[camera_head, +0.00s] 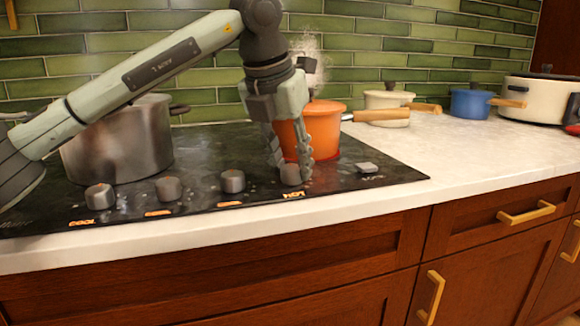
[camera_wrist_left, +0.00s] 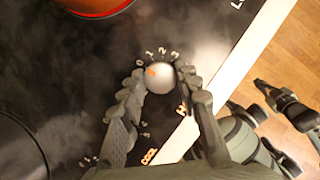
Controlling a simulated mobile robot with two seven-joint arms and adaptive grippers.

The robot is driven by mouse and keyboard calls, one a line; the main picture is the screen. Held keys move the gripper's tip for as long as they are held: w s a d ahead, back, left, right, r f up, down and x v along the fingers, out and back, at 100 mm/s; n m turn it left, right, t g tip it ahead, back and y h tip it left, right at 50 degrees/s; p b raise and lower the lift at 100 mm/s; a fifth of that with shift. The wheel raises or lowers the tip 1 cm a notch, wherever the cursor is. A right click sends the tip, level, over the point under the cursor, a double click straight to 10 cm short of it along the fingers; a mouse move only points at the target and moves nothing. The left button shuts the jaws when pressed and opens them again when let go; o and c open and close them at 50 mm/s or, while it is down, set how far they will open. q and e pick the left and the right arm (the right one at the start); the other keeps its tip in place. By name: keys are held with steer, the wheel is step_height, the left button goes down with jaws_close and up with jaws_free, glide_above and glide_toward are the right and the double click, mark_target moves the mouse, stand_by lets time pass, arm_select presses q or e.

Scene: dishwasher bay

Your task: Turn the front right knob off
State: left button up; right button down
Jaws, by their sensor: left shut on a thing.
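The front right knob (camera_head: 291,174) is a round grey knob at the right end of the row on the black stovetop (camera_head: 215,207). My left gripper (camera_head: 289,178) reaches down over it, with one finger on each side. In the left wrist view the knob (camera_wrist_left: 160,79) sits between the fingertips of my left gripper (camera_wrist_left: 160,74), which is shut on it. An orange mark shows on the knob's top left, and dial numbers show around it. My right gripper (camera_wrist_left: 285,101) appears off the counter's edge in the left wrist view; its jaw state is unclear.
Three other knobs (camera_head: 233,181) (camera_head: 169,188) (camera_head: 100,196) stand to the left. A smoking orange pot (camera_head: 324,130) is close behind my gripper, its wooden handle (camera_head: 382,115) pointing right. A steel pot (camera_head: 120,145) stands behind my left arm. The white counter (camera_head: 450,150) at right is clear in front.

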stand_by(0.3)
arm_select(q)
steer(key=o, duration=1.2)
steer(key=shift+c, duration=0.2)
steer(key=v, duration=1.2)
steer(key=shift+d, duration=0.1)
